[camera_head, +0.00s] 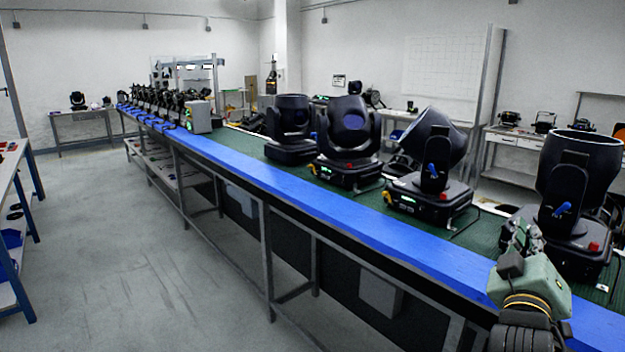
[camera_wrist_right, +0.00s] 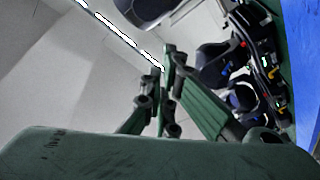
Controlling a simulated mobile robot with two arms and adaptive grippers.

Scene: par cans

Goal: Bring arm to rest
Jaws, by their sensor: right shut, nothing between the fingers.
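My right gripper (camera_head: 524,240) is at the lower right of the head view, above the blue front edge of the bench and in front of the nearest par can (camera_head: 565,190). In the right wrist view the fingers of my right gripper (camera_wrist_right: 168,62) are together with nothing between them. The nearest par can is black with a blue knob and a red button. A second par can (camera_head: 432,165) stands to its left, tilted on its base. My left gripper is not in view.
The long bench has a blue front strip (camera_head: 290,182) and a green top. More par cans (camera_head: 348,140) stand along it, with a row of smaller units (camera_head: 160,100) at the far end. A side table (camera_head: 12,160) stands at the left. The grey floor (camera_head: 110,250) between is clear.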

